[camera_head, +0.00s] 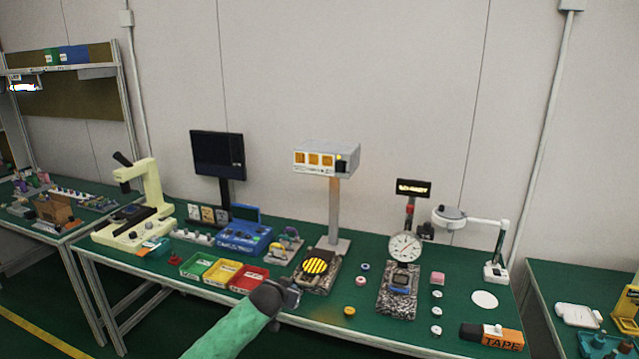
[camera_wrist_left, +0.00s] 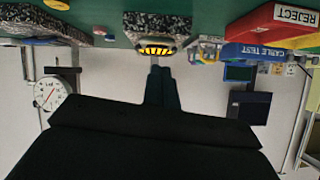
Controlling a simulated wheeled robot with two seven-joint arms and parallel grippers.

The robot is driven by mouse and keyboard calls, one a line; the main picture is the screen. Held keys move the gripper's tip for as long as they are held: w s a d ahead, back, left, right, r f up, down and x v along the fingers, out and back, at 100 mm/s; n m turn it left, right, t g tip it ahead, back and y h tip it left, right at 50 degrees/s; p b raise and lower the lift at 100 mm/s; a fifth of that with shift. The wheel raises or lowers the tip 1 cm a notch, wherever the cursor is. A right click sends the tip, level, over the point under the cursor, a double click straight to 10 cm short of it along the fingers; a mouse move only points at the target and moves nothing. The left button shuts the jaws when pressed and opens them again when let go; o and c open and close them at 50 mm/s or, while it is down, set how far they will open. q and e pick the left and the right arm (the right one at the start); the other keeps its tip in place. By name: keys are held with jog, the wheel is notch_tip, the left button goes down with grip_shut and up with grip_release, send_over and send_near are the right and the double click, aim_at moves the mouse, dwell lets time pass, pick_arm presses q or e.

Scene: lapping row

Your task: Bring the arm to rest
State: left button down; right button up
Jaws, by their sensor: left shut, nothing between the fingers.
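My left arm with its green sleeve comes in from the bottom of the head view. Its dark gripper (camera_head: 291,294) is over the front edge of the green bench, just right of the red bin (camera_head: 249,280) and in front of the black-and-yellow striped round plate (camera_head: 315,266). In the left wrist view the two fingers (camera_wrist_left: 161,82) lie together, shut and empty, pointing toward the striped plate (camera_wrist_left: 155,48). I cannot tell the exact gap between the gripper and the bench. My right gripper is not in view.
Green and yellow bins (camera_head: 221,272) stand left of the red one. A dial gauge (camera_head: 405,247) on a granite base stands to the right, with small round parts and a TAPE box (camera_head: 491,336). A microscope (camera_head: 138,205) is at left. Floor in front of the bench looks clear.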

pick_arm(q)
jog(key=a+m+y, duration=0.1)
jog(key=a+y, duration=0.1)
jog(key=a, duration=0.3)
jog(key=s+a+f+n+g+y, duration=0.1)
jog(key=s+a+f+g, duration=0.15)
jog(key=s+f, duration=1.1)
jog(key=s+a+f+n+g, duration=0.1)
jog(key=s+f+n+g, duration=0.15)
jog(key=s+f, duration=1.05)
jog(key=s+f+g, duration=0.2)
jog(key=s+f, duration=0.4)
jog(key=s, duration=0.5)
jog(key=s+f+g, duration=0.1)
jog(key=s+f, duration=0.5)
jog(key=s, duration=0.5)
jog(key=s+d+f+g, duration=0.1)
jog(key=s+f+g, duration=0.1)
jog(key=s+f, duration=0.5)
jog(key=s, duration=0.4)
jog(key=shift+s+n+g, duration=0.3)
jog(key=shift+s+n, duration=0.05)
jog(key=shift+s, duration=0.05)
jog(key=shift+w+d, duration=0.1)
